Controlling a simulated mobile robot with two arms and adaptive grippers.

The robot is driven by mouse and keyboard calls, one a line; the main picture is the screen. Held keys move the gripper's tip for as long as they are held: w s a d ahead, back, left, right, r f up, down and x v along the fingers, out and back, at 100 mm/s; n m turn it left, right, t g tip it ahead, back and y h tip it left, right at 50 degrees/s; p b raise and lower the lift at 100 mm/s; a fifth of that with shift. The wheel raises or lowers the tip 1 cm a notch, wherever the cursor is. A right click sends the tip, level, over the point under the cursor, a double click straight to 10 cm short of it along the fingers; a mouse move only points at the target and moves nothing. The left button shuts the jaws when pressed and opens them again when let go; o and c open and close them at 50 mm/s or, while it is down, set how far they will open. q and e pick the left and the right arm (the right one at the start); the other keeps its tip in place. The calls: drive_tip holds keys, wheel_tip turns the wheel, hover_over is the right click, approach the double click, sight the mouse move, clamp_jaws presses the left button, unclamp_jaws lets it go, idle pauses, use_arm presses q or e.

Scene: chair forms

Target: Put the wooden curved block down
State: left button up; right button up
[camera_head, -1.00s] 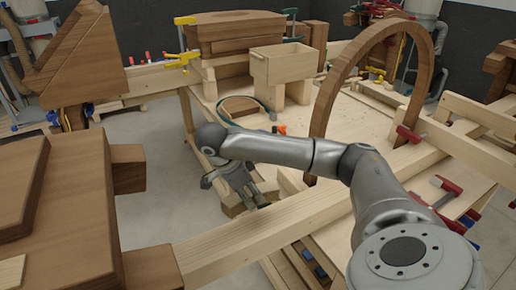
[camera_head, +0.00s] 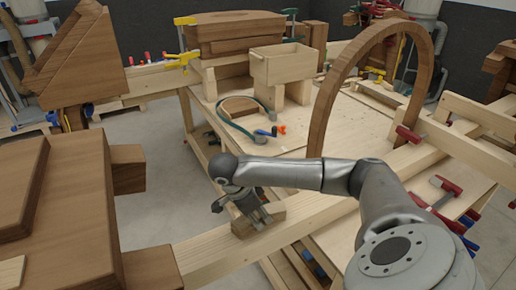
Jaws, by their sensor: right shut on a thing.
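The wooden curved block (camera_head: 276,211) is a small pale piece of wood in the middle of the head view. My right gripper (camera_head: 260,213) points down and is shut on it, and its fingers hide part of the block. The block is at the long pale wooden beam (camera_head: 213,256), overlapping its top face in the picture. I cannot tell whether it touches the beam or hangs just above it. The block's curve is hard to make out. My left gripper is not in view.
A large brown wooden arch (camera_head: 325,105) stands beyond my right arm. A pale wooden box (camera_head: 285,66) and a curved form (camera_head: 238,105) are on the workbench behind. Red clamps (camera_head: 445,184) lie at the right. A dark brown form (camera_head: 60,215) fills the near left.

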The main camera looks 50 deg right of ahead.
drive_tip(key=o, duration=1.1)
drive_tip(key=b+v, duration=0.1)
drive_tip(key=v, duration=0.1)
drive_tip(key=shift+w+a+r, duration=0.1)
drive_tip(key=shift+a+r, duration=0.1)
drive_tip(key=shift+r, duration=0.05)
drive_tip(key=p+v, duration=0.3)
drive_tip(key=v, duration=0.5)
drive_tip(key=shift+d, duration=0.1)
drive_tip(key=shift+p+v, duration=0.35)
drive_tip(key=shift+v, duration=0.45)
